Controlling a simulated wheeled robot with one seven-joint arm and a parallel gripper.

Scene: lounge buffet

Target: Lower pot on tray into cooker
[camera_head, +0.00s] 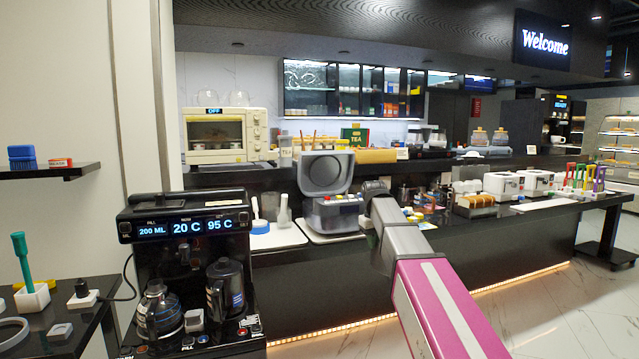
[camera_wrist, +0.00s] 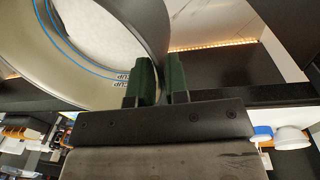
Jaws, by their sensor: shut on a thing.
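The cooker (camera_head: 333,213) stands on the counter with its grey lid (camera_head: 326,172) raised. A pale tray (camera_head: 318,238) lies under it. In the wrist view, the pot (camera_wrist: 88,85) is a grey round vessel with blue level lines and cup marks inside. White contents (camera_wrist: 100,30) fill part of it. My gripper (camera_wrist: 160,82) has its dark green fingers on either side of the pot's wall, gripping it at the rim. In the head view my arm's end is just right of the cooker; I cannot make out the pot there, nor whether it touches the cooker.
Left of the cooker, a second pale tray (camera_head: 284,238) holds white utensils and a blue-rimmed item (camera_head: 260,226). Small coloured items and containers (camera_head: 430,205) crowd the counter at right. A black kettle station (camera_head: 190,265) stands in the left foreground. Open floor (camera_head: 560,310) shows at right.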

